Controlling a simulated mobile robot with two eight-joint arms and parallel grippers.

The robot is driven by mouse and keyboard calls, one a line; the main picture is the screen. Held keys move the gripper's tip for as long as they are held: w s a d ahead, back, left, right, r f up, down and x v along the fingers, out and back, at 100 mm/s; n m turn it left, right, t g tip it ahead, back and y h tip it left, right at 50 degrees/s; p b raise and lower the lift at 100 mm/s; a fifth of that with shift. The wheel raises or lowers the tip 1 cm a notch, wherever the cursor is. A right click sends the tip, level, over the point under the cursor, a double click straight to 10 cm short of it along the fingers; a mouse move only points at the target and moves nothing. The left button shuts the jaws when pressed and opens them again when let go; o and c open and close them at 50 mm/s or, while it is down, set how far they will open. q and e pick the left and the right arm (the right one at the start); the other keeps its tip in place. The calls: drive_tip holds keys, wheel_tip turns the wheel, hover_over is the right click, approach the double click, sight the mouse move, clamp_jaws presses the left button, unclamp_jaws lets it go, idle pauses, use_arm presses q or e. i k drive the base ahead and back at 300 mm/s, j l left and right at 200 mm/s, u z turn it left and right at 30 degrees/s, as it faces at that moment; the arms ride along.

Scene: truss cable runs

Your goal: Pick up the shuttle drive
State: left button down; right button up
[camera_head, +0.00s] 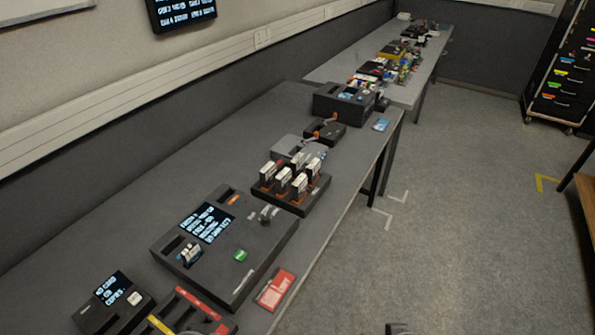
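Several small upright drives or cartridges with white labels (283,180) stand in slots of a black holder (297,207) on the near table. Orange shows at their bases. Their labels are too small to read, so I cannot tell which one, if any, is the shuttle drive. Neither gripper shows clearly. Only a small grey piece shows at the bottom edge, and I cannot tell what it is.
A large black console (262,243) with a lit screen stands on the near table (128,206). A smaller screen unit (112,301) and a red card (276,289) lie close by. A black case (343,104) stands farther back. Open floor (450,230) lies right.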

sight(298, 165)
drive_tip(key=i+l, duration=0.4)
drive_tip(key=i+l+u, duration=0.45)
drive_tip(key=i+l, duration=0.3)
drive_tip(key=l, duration=0.15)
drive_tip(key=u, duration=1.4)
